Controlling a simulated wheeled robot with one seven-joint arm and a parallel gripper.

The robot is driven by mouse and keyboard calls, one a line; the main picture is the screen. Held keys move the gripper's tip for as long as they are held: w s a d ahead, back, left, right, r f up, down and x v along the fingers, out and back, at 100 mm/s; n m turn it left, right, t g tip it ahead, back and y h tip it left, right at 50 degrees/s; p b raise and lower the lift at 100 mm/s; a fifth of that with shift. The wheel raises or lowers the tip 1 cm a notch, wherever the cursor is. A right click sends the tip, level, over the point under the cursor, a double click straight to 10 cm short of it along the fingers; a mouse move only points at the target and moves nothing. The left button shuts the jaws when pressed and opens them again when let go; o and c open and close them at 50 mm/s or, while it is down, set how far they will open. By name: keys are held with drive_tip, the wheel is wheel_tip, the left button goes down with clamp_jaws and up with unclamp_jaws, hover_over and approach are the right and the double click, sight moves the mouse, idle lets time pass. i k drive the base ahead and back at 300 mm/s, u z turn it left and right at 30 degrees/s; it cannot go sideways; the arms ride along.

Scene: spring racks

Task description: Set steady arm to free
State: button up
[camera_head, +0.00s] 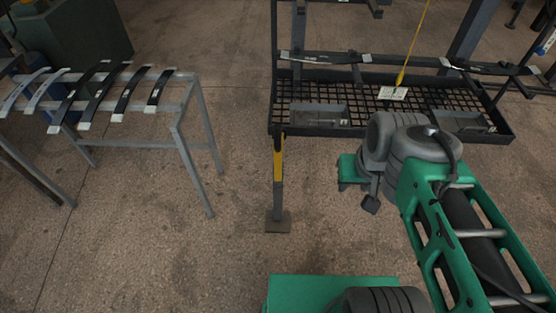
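A slim upright post with a yellow section (278,165) stands on a dark square foot plate (278,221) at the front left corner of the black rack. It may be the steady arm; no other part is clearly marked as one. Its yellow part lies along the post, and its setting cannot be read. My gripper (371,200) is at the end of my green and grey arm, to the right of the post and apart from it, in front of the rack. Its fingers are small and partly hidden by my wrist, so its opening cannot be told.
A black mesh rack (390,131) stands behind, with a white label (393,93) below a yellow line (412,45). A grey metal stand (190,130) at left bears several curved dark leaf springs (120,93). The brown floor between stand and post is clear.

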sight(279, 134)
drive_tip(key=u, duration=0.4)
drive_tip(key=k, duration=0.5)
drive_tip(key=u, duration=0.95)
drive_tip(key=i, duration=1.15)
drive_tip(key=z, duration=0.2)
